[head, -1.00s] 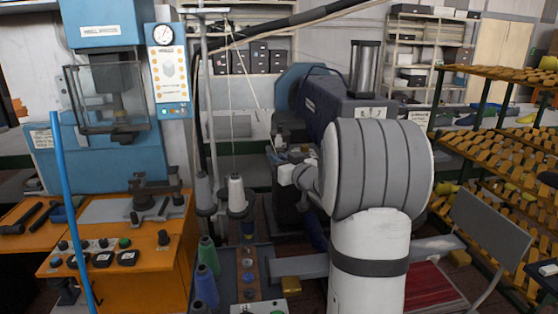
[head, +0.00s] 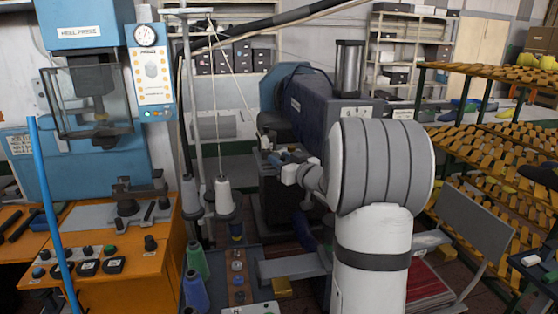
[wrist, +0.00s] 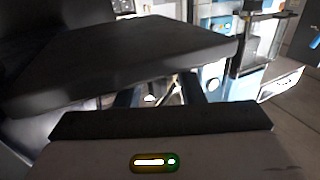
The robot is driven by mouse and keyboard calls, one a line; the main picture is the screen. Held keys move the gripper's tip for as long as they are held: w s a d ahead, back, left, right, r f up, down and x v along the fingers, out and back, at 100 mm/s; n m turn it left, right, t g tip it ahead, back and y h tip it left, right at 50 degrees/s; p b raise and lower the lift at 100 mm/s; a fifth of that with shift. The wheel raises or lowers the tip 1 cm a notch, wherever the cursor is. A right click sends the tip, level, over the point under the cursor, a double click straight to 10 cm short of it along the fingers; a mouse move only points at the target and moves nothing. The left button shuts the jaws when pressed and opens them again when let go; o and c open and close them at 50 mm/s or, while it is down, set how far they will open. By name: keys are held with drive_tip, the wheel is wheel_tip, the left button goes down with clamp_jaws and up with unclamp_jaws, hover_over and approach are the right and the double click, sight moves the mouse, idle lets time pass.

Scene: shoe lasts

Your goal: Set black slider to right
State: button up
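I cannot make out with certainty which part is the black slider. An orange control bench (head: 140,268) at the left of the head view carries several dark knobs and black switches (head: 114,265). A grey plate with a black fixture (head: 128,206) lies behind them on the same bench. My gripper (wrist: 165,90) shows in the wrist view as two dark fingers standing apart, with nothing visible between them. A large dark slab (wrist: 130,60) crosses that view and hides the fingertips.
A blue heel press (head: 88,80) stands behind the bench, with a blue pole (head: 54,220) in front. Thread cones (head: 195,290) stand on a tray right of the bench. A dark blue machine (head: 325,105) is behind my arm. A rack of lasts (head: 490,140) fills the right.

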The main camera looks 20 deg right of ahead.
drive_tip(key=s+d+b, duration=0.1)
drive_tip(key=s, duration=0.6)
drive_tip(key=shift+s+d+b, duration=0.25)
drive_tip(key=shift+s+b, duration=0.1)
drive_tip(key=shift+a, duration=0.1)
